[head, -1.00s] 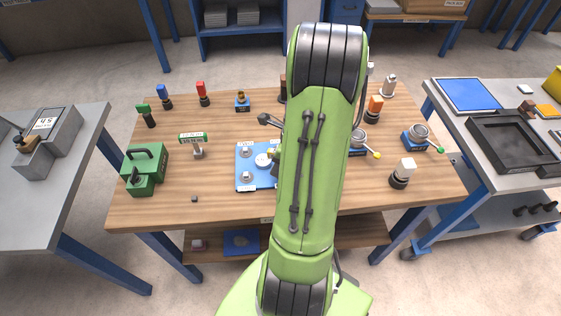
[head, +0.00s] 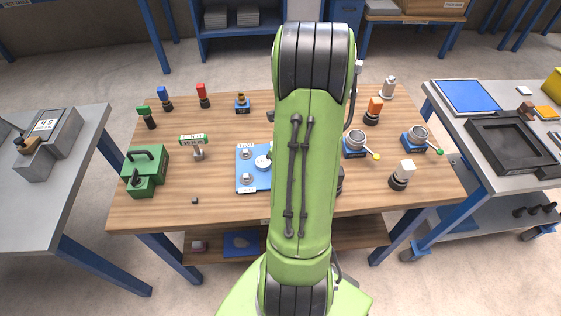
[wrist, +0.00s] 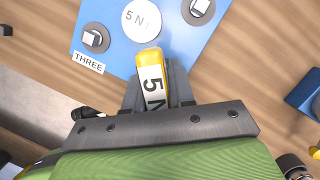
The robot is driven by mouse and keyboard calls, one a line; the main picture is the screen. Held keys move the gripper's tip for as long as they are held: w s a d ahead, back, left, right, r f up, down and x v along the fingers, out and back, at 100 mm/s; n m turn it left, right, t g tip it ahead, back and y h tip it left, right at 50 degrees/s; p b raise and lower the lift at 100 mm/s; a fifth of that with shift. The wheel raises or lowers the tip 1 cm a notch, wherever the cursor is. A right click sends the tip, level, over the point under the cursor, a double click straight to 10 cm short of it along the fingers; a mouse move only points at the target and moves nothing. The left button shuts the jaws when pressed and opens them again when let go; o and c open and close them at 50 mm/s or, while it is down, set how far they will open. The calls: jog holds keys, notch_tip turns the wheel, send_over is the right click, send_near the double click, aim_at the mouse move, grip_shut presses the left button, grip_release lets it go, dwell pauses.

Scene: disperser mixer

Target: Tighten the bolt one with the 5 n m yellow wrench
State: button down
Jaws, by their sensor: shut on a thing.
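The yellow wrench (wrist: 149,57), marked with a 5, is held between the fingers of my gripper (wrist: 155,88) in the wrist view. Its rounded yellow end points at the blue plate (wrist: 172,42) and overlaps its edge in the picture; I cannot tell whether they touch. The plate bears a white disc marked 5 N (wrist: 142,18), a bolt by the label THREE (wrist: 95,38) and another bolt (wrist: 198,9) at the upper right. Bolt one cannot be told apart by its label. In the head view the plate (head: 242,168) shows left of my arm, which hides my gripper and the wrench.
A green box (head: 146,170) and a small labelled stand (head: 196,148) are left of the plate. Two blue-based cups with levers (head: 356,143) (head: 416,139) and a white-topped post (head: 402,173) stand to the right.

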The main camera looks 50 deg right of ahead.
jog(key=m+h, duration=0.1)
jog(key=m, duration=0.5)
jog(key=shift+s+f+g, duration=0.1)
jog(key=shift+s+g, duration=0.05)
jog(key=shift+g, duration=0.25)
jog(key=c, duration=0.9)
grip_release()
jog(key=shift+d, duration=0.1)
notch_tip(320, 180, up, 5)
jog(key=p, duration=0.3)
jog(key=shift+f+p, duration=0.1)
jog(key=shift+p, duration=0.2)
jog(key=shift+f, duration=0.1)
